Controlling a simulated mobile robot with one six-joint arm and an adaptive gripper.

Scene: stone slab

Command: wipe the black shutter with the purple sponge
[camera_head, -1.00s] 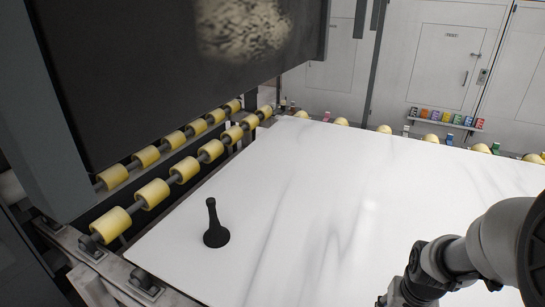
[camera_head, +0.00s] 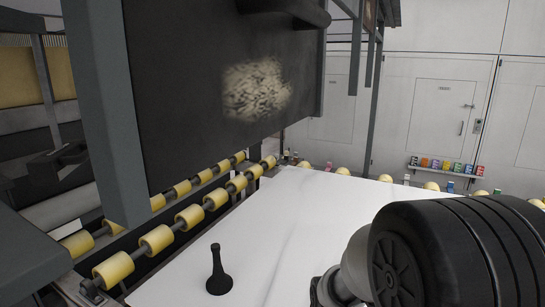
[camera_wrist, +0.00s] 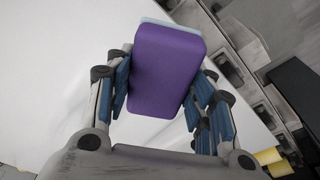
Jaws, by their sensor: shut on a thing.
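The black shutter (camera_head: 185,95) hangs at the upper left in the head view, with a pale, speckled dirty patch (camera_head: 256,89) on its face. The purple sponge (camera_wrist: 166,68) is in the wrist view, with a light blue layer along its far edge. My gripper (camera_wrist: 160,88) is shut on the sponge, one finger on each side, above the white slab. In the head view my gripper and the sponge are hidden or out of frame; my arm shows at the lower right, apart from the shutter.
A black handled object (camera_head: 218,272) stands upright on the white slab (camera_head: 290,235), below the shutter. Yellow rollers (camera_head: 188,218) line the slab's left edge. A shelf with small coloured items (camera_head: 447,167) is on the back wall. Most of the slab is bare.

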